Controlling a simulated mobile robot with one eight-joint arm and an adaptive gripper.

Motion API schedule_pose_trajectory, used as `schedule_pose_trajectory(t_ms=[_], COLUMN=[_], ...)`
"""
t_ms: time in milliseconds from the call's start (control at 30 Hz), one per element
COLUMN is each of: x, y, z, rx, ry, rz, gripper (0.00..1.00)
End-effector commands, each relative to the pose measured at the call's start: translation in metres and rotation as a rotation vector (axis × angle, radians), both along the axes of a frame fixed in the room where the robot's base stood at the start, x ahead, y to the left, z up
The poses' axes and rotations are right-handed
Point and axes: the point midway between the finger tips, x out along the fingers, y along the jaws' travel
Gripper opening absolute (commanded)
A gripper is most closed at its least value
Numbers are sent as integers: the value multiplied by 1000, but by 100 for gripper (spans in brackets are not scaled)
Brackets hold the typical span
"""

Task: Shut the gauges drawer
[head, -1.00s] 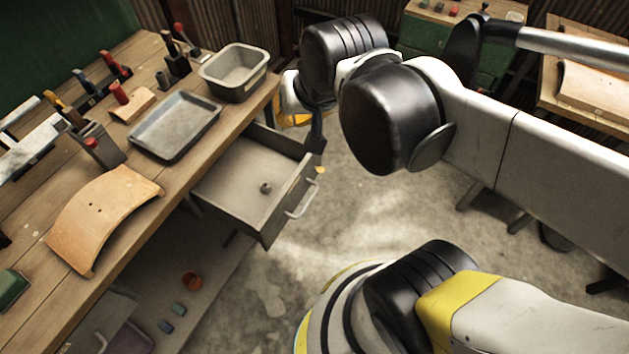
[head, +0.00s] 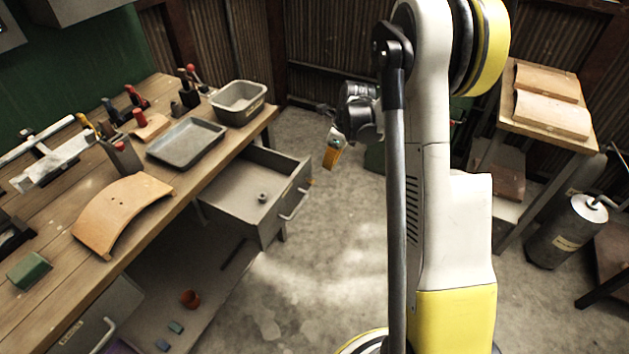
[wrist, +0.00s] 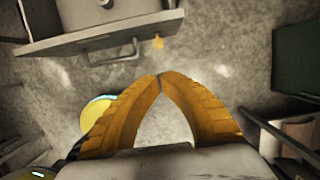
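A grey drawer (head: 272,222) under the workbench stands pulled out, with a small dark round item (head: 263,197) inside. Its front has a bar handle (head: 295,204); no label on it is readable. In the wrist view the drawer front (wrist: 150,30) and handle (wrist: 112,52) show at the top left. My gripper (head: 332,160) is to the right of and beyond the drawer in the head view, apart from it. In the wrist view the yellow fingers of my gripper (wrist: 160,77) meet at their tips with nothing between them.
The wooden workbench (head: 60,265) carries a grey tray (head: 185,145), a bin (head: 238,100), a curved tan panel (head: 118,212) and tools. Another drawer (head: 100,320) is at lower left. A side table (head: 505,125) and metal canister (head: 565,235) stand right. Floor before the drawer is clear.

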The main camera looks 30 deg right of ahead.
Motion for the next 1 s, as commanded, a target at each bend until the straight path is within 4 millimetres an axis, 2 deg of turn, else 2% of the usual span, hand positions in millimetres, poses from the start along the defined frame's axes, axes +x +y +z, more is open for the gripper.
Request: schedule_pose_trajectory(t_ms=[167, 267, 600, 800, 1000], x=[3, 7, 21, 44, 52], y=[1, 3, 14, 31, 37], z=[-18, -35, -105, -102, -100], rx=[6, 5, 5, 5, 5], ry=[6, 5, 5, 5, 5], rz=[-17, -16, -15, -13, -15], gripper=[0, 0, 0, 0, 0])
